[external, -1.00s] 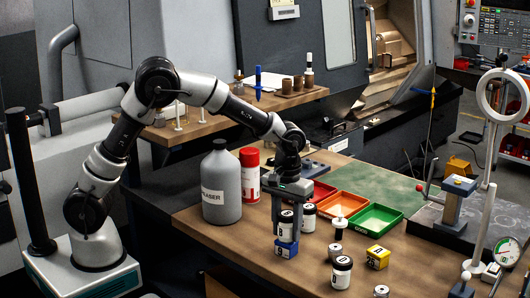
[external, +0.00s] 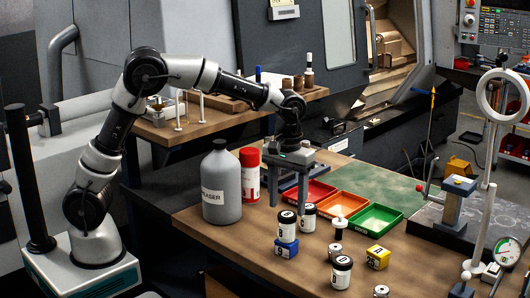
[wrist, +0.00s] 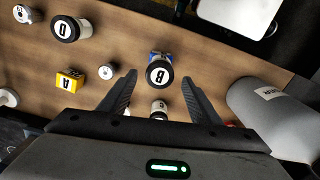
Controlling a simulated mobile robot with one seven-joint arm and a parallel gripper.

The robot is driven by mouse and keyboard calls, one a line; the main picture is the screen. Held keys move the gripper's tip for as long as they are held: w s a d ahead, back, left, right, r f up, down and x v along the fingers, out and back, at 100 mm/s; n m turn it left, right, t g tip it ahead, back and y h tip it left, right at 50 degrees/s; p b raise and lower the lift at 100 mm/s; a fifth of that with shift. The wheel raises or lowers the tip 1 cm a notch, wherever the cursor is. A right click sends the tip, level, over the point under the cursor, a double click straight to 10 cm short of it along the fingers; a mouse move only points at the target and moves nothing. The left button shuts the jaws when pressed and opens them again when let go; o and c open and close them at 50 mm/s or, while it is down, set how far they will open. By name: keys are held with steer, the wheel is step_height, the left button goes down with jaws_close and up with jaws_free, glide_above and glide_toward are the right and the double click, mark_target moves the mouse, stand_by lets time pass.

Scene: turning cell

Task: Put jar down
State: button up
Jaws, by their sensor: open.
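A white jar with a black lid (external: 287,225) stands upright on a blue block (external: 286,248) on the wooden bench. In the wrist view its lid, marked B (wrist: 160,72), lies between the fingertips, with the blue block (wrist: 154,55) partly hidden under it. My gripper (external: 289,205) is open and empty above the jar, with its fingers pointing down; both fingers also show in the wrist view (wrist: 159,80). Another black-lidded white jar (external: 308,218) stands just behind and to the right.
A grey bottle (external: 221,190) and a red-and-white can (external: 250,172) stand to the left. Red, orange and green trays (external: 378,232) lie behind to the right. Jar D (external: 342,271), a yellow block (external: 377,257) and small white-topped parts (external: 338,226) stand to the right.

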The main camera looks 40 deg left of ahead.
steer(key=shift+r, duration=1.9)
